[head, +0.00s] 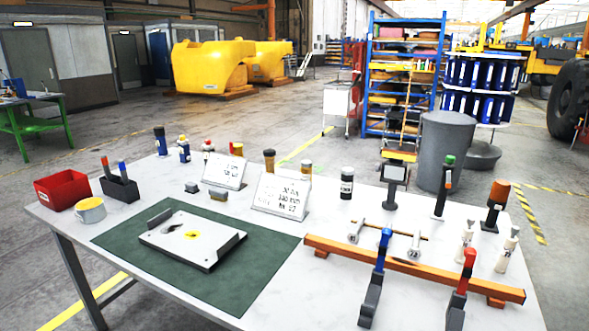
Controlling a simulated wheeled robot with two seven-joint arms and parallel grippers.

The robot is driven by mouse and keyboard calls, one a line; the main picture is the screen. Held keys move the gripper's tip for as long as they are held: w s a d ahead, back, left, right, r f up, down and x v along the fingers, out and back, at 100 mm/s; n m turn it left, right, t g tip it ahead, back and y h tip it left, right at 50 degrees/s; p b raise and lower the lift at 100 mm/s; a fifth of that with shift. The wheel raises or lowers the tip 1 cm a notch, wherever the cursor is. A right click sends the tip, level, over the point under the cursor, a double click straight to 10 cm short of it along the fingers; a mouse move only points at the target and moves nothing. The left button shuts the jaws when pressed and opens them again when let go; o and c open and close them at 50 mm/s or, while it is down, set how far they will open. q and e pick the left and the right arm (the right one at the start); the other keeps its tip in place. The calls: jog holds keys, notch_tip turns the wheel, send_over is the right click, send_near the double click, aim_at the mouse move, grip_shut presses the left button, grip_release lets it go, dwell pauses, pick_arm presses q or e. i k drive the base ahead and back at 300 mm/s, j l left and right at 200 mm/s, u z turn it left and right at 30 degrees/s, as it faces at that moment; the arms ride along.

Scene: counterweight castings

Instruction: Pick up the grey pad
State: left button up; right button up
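Two small grey blocks lie on the white table behind the green mat, in front of the left sign. One is a small plain grey pad (191,187). The other is a wider grey block (218,193) with a tan lower layer, to its right. A dark grey block (160,218) rests on the left back edge of a light flat plate. I cannot tell for certain which of these the task calls the grey pad. Neither of my grippers shows in the head view.
The light plate (190,247) lies on the green mat (125,240). A red bin (62,190), a yellow-topped tin (90,211) and a dark tool holder (120,188) stand left. Signs (282,196) and bottles stand behind; an orange beam (420,270) and upright tools crowd the right.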

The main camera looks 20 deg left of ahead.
aim_at(191, 188)
jog(key=u, duration=1.45)
